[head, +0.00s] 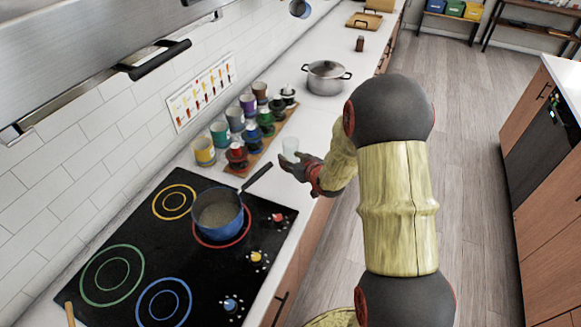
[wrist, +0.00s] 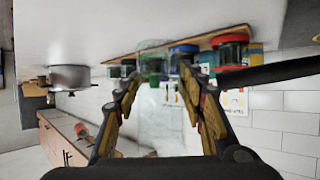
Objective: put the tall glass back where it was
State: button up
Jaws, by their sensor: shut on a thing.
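The tall glass (head: 290,147) is clear and see-through, and it shows upright at my gripper (head: 293,161) in the head view, over the counter strip right of the jar board. In the wrist view the glass (wrist: 160,122) stands between the two fingers of my gripper (wrist: 160,80), which is shut on it. Its outline is faint there, and I cannot tell whether its base touches the counter.
A wooden board (head: 261,150) with several coloured-lid jars lies beside the gripper, with coloured cups (head: 204,151) behind. A blue pan (head: 218,211) sits on the cooktop (head: 110,235), its handle pointing toward the gripper. A steel pot (head: 326,78) stands farther along. Counter between is clear.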

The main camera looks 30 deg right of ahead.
aim_at(291, 160)
jog(key=shift+w+d+f, duration=0.2)
jog(key=shift+w+f, duration=0.25)
jog(key=shift+f, duration=0.05)
jog(key=shift+w+d+f, duration=0.2)
jog(key=shift+w+f, duration=0.2)
jog(key=shift+f, duration=0.1)
jog(key=shift+w+d+f+b, duration=0.2)
jog(key=shift+f+b, duration=0.1)
jog(key=shift+f, duration=0.25)
notch_tip(291, 160, down, 3)
jog(key=shift+r+b, duration=0.2)
jog(key=shift+b, duration=0.15)
jog(key=shift+r, duration=0.1)
jog(key=o, duration=0.8)
jog(key=shift+a+f, duration=0.1)
jog(key=shift+f, duration=0.15)
jog(key=o, duration=0.5)
